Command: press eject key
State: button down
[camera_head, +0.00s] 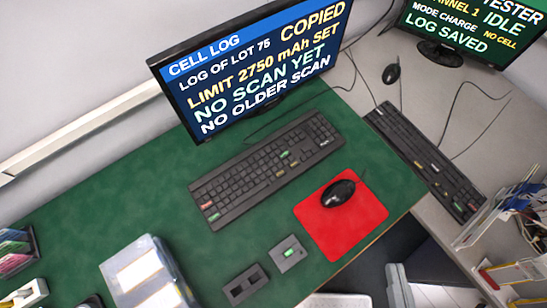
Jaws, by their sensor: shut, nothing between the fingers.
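A black keyboard (265,168) lies on the green desk mat, with a few coloured keys, among them red and green ones at its left end. A second black keyboard (425,160) lies on the grey surface to the right and also has a few coloured keys. A small grey box (288,253) with a green button stands near the mat's front edge. The lettering on the keys and the button is too small to read, so I cannot tell which is the eject key. My gripper is not in view.
The cell log monitor (255,70) reads "LOG OF LOT 75 COPIED". The tester monitor (460,30) reads "IDLE" and "LOG SAVED". A black mouse (339,193) sits on a red pad (365,215). A dark slotted box (245,284) stands beside the grey box.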

aim_at(207, 204)
jog(key=u, duration=1.05)
